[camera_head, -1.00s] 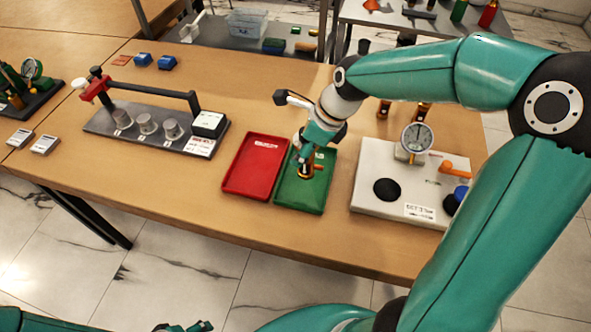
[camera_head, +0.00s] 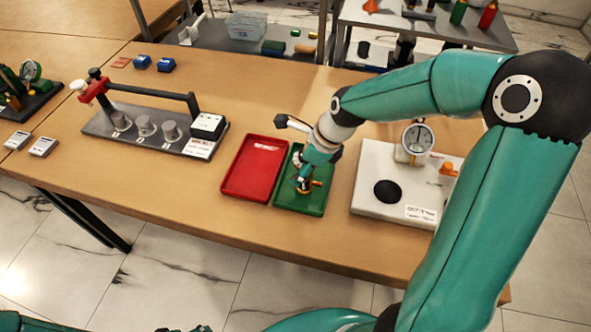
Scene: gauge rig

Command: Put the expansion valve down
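The expansion valve (camera_head: 304,188) is a small brass piece with an orange end, low in the green tray (camera_head: 287,205). My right gripper (camera_head: 303,181) points down into this tray with its fingers around the valve and looks shut on it. The fingers partly hide the valve. It looks to be at or just above the tray floor; I cannot tell if it touches. What seems to be my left gripper (camera_head: 187,328) shows only as a dark and teal bit at the bottom edge, cut off by the frame.
A red tray (camera_head: 236,193) adjoins the green one on the left. A white gauge rig (camera_head: 372,208) with a dial (camera_head: 417,138) stands close on the right, partly behind my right arm. A grey stand (camera_head: 98,127) with metal cups is further left. The table front is clear.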

